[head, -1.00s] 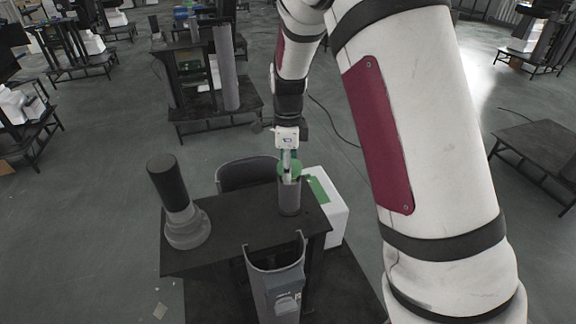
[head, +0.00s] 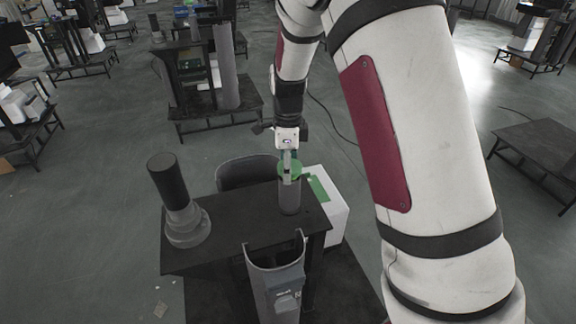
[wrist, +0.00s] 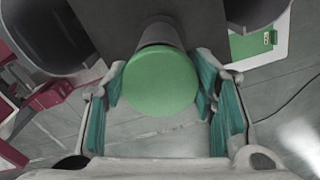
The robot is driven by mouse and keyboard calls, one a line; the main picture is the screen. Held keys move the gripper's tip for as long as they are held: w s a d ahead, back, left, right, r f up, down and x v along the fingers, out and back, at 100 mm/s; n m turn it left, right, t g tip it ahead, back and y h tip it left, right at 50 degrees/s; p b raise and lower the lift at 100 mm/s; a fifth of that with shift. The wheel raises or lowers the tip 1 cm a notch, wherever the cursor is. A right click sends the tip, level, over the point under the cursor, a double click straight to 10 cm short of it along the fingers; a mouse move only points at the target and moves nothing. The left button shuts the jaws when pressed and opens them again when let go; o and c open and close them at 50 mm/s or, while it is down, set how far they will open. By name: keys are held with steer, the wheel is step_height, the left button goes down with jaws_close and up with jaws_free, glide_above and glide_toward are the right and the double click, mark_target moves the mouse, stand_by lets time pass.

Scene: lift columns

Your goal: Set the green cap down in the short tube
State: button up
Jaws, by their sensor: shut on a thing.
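The green cap (head: 290,172) is a round disc at the top of the short grey tube (head: 289,198), which stands upright on the dark table (head: 235,225). In the wrist view the cap (wrist: 160,82) covers most of the tube's mouth, and part of the tube (wrist: 160,33) shows behind it. I cannot tell whether the cap is seated or just above the rim. My gripper (head: 290,163) points down over the tube, shut on the cap. In the wrist view its teal-padded fingers (wrist: 160,90) stand on either side of the cap.
A dark cylinder on a grey round base (head: 183,215) stands on the table's left. A curved grey open bin (head: 247,172) is behind the table, and another curved grey holder (head: 276,265) is at its front. A white box with a green panel (head: 330,205) is to the right.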

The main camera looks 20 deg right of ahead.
steer(key=shift+f, duration=0.3)
stand_by(0.6)
steer(key=o, duration=1.2)
steer(key=shift+r+p, duration=1.05)
steer(key=shift+r, duration=2.45)
